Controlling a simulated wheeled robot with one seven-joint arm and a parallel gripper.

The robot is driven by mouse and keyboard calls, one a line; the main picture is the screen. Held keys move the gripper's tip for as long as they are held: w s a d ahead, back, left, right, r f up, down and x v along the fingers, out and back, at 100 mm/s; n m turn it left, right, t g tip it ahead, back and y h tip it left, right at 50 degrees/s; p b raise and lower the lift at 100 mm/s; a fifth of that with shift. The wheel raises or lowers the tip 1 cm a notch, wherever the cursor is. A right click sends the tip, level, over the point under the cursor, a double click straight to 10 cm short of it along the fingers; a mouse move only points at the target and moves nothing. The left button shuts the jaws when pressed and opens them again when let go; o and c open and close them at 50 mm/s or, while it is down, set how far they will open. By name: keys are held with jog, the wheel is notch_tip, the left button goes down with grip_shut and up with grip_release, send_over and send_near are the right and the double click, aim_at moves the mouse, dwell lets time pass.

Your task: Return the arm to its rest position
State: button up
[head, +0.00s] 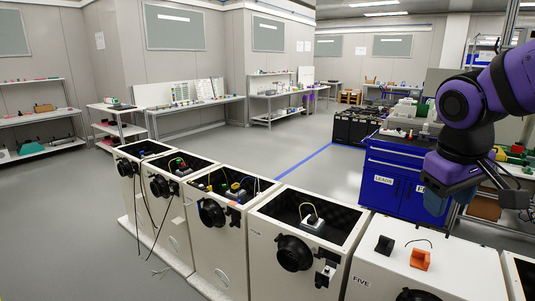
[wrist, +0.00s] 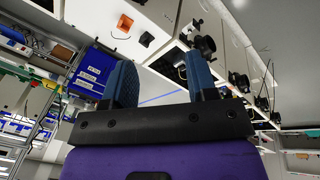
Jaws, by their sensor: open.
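My purple and black arm reaches in from the right of the head view, with my gripper (head: 437,197) in front of the blue cabinet and above the right end of the cabinet row. In the wrist view my gripper (wrist: 160,82) shows two blue fingers spread apart with nothing between them. The gripper is open and touches nothing that I can see.
A row of white cabinets (head: 275,225) with open tops and black round fittings runs along the front. The closed-top one bears an orange block (head: 420,260) and a black block (head: 384,244). A blue drawer cabinet (head: 393,178) stands behind. Grey floor (head: 225,150) is free beyond the row.

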jog(key=s+r+m+t+y, duration=0.2)
jog(key=s+r+t, duration=0.1)
jog(key=s, duration=0.7)
jog(key=shift+s+a+r+m, duration=0.25)
jog(key=shift+s+a+m, duration=0.05)
jog(key=shift+s+a, duration=0.1)
